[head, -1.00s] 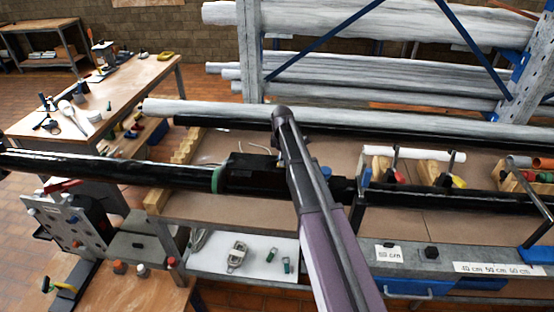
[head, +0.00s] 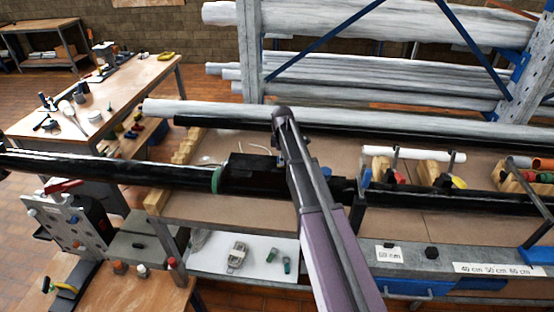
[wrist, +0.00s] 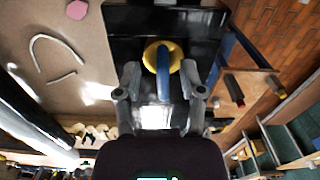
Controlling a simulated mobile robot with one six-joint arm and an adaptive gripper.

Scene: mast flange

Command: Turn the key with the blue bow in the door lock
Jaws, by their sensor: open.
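The key's blue bow (wrist: 163,78) shows nearly edge-on in the wrist view, in front of a round yellow lock face (wrist: 151,56) on a black housing (wrist: 112,38). My gripper (wrist: 161,76) is open, with one finger on each side of the bow. Gaps show between the bow and both fingers. In the head view the black housing (head: 248,165) sits in line with the long black pipe. The key and lock cannot be made out there, and my arm hides part of that area.
The long black pipe (head: 100,167) runs across the bench (head: 200,208). A pale rod clamp area with red and yellow handles (head: 400,175) stands right of my arm. A loose curved wire (wrist: 52,42) and a pink hexagonal piece (wrist: 77,9) lie left of the housing in the wrist view.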

